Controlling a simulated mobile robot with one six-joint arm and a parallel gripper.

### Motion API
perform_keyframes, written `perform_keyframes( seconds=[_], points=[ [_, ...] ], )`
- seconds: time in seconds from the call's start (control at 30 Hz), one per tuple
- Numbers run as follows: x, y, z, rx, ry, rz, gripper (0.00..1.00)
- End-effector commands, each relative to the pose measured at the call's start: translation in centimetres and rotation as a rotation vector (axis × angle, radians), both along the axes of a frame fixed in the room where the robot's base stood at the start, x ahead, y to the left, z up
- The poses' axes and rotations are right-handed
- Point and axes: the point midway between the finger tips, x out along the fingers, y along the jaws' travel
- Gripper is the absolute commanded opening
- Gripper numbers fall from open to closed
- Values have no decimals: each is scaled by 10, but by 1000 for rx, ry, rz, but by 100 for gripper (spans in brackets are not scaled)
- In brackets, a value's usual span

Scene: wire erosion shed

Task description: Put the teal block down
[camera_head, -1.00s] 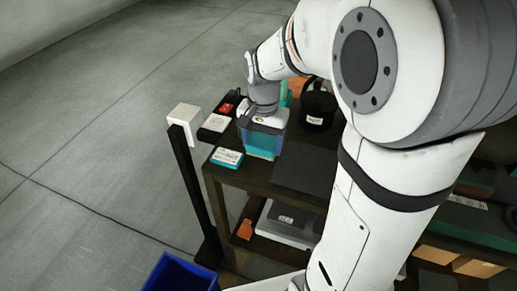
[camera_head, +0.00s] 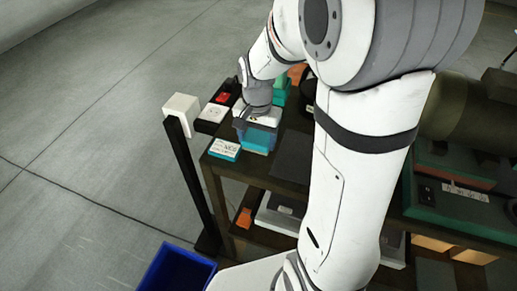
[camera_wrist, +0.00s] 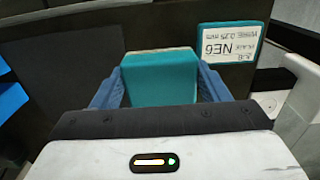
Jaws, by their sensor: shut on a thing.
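The teal block (camera_wrist: 160,78) sits between the two blue fingers of my gripper (camera_wrist: 158,88) in the wrist view, which are shut on it. In the head view the teal block (camera_head: 256,140) shows below my gripper (camera_head: 258,124), at the left end of a dark shelf unit's top (camera_head: 285,180). A dark surface lies beyond the block in the wrist view. I cannot tell whether the block touches the top.
A teal-and-white labelled box (camera_head: 225,150) lies close by at the top's left corner; its label reads NE6 in the wrist view (camera_wrist: 228,45). A white-capped dark post (camera_head: 182,110) stands left. A blue bin (camera_head: 176,270) is on the floor. A dark flat area (camera_head: 293,155) lies right of the block.

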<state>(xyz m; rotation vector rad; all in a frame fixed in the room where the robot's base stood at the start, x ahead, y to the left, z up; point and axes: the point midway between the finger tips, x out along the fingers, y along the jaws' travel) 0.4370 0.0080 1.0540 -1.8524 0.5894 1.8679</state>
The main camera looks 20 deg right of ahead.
Motion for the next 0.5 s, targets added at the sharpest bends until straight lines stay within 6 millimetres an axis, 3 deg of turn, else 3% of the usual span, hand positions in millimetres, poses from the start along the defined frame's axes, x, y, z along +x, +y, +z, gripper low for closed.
perform_keyframes(
  seconds=[0.33, 0.5],
  points=[
    [0, 0, -42, 0, 3, -1, 50],
    [0, -1, -50, 0, 0, -1, 50]
  ],
)
